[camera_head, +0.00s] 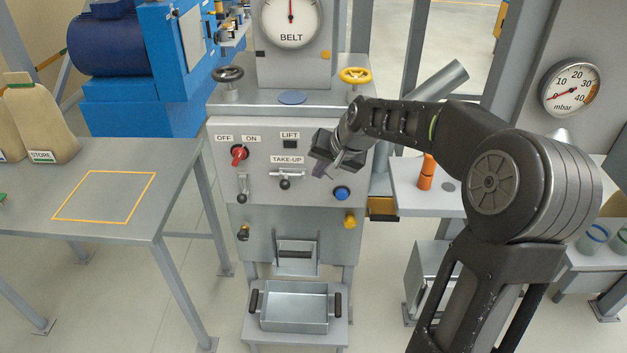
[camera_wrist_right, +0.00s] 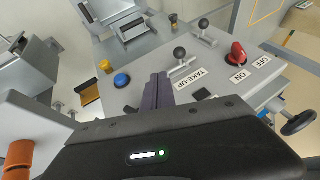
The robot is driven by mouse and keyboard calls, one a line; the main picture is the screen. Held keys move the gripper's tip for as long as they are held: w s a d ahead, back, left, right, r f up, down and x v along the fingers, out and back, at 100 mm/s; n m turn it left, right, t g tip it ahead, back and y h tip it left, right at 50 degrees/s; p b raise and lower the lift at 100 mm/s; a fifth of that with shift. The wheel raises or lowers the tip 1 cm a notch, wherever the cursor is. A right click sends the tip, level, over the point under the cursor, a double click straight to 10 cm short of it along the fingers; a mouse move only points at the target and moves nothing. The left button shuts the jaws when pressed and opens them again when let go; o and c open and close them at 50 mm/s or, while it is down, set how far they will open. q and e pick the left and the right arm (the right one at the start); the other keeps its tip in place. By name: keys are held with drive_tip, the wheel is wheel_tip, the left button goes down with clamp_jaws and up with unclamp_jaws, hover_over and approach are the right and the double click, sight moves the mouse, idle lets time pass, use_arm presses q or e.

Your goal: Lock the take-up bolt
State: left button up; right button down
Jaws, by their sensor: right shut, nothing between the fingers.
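The take-up bolt (camera_head: 285,174) is a small horizontal metal bolt under the TAKE-UP label on the grey panel, its black ball knob hanging below the bar. In the right wrist view the take-up bolt (camera_wrist_right: 183,67) shows beside the label, with its black knob standing out from the panel. My right gripper (camera_head: 318,172) is in front of the panel, to the right of the bolt and apart from it. In the right wrist view its dark fingers (camera_wrist_right: 157,88) are together with nothing between them, between the bolt and the blue button. My left gripper is not in view.
A red OFF/ON switch (camera_head: 238,154) and another black-knobbed lever (camera_head: 242,196) are left of the bolt. A blue button (camera_head: 341,193) is right of it, with a yellow knob (camera_head: 350,221) below. A metal tray (camera_head: 295,324) sits low in front. A table (camera_head: 75,225) is at left.

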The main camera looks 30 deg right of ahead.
drive_tip(key=shift+v, duration=1.3)
drive_tip(key=shift+d+f, duration=0.1)
drive_tip(key=shift+d, duration=0.05)
